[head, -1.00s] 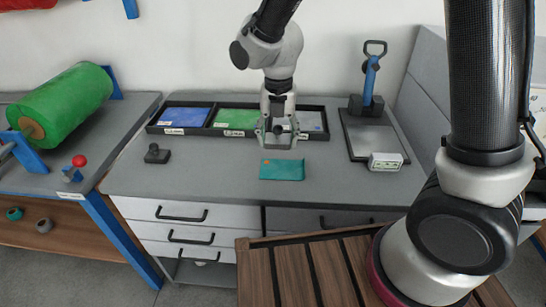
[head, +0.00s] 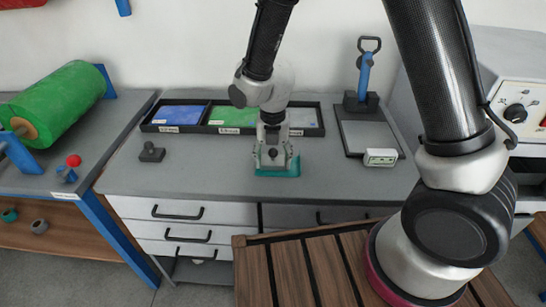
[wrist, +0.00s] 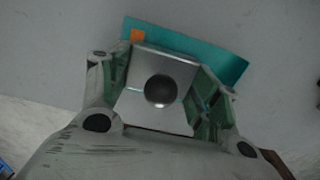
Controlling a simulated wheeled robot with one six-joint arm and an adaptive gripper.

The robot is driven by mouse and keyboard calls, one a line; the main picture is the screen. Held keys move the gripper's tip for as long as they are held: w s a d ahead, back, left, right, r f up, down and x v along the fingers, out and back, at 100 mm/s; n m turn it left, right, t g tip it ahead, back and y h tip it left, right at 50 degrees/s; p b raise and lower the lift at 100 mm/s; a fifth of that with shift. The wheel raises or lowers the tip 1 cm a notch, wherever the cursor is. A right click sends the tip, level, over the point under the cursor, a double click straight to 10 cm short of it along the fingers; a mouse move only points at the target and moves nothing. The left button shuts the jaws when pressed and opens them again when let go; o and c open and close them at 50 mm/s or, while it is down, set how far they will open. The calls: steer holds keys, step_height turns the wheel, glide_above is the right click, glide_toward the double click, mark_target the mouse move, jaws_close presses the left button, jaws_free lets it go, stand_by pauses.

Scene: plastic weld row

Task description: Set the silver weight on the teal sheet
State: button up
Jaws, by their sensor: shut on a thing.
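The teal sheet (head: 278,171) lies on the grey bench top, with a small orange mark at one corner in the wrist view (wrist: 216,52). My gripper (head: 272,160) is over the sheet in the head view. In the wrist view my gripper (wrist: 160,98) is shut on the silver weight (wrist: 165,66), a shiny square block with a round dark knob. The weight is over the sheet and covers part of it. I cannot tell whether its underside touches the sheet. In the head view my fingers mostly hide the weight.
A dark weight-like block (head: 151,152) stands to the left on the bench. A black tray (head: 206,130) with blue, green and pale sheets lies behind. A flat plate with a white display (head: 381,157) and a blue-handled tool (head: 364,82) are at right.

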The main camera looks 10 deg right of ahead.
mark_target(273, 149)
steer(key=o, duration=1.5)
step_height(273, 149, up, 12)
steer(key=shift+r, duration=0.1)
steer(key=s+d+r+m+t, duration=0.1)
steer(key=s+d+r+m, duration=0.1)
steer(key=d+r+m, duration=0.5)
steer(key=s+d+r+m+t, duration=0.1)
steer(key=s+d+r+m, duration=0.1)
steer(key=d+r+m, duration=0.5)
steer(key=shift+s+d+r+m+t, duration=0.35)
steer(key=shift+s+d+m, duration=1.85)
steer(key=shift+m, duration=1.1)
steer(key=shift+s+d+r+m+t, duration=0.4)
steer(key=shift+s+d+m, duration=1.8)
steer(key=shift+m, duration=1.1)
steer(key=shift+s+d+r+m+t, duration=0.35)
steer(key=shift+s+d+m, duration=1.85)
steer(key=shift+m, duration=1.1)
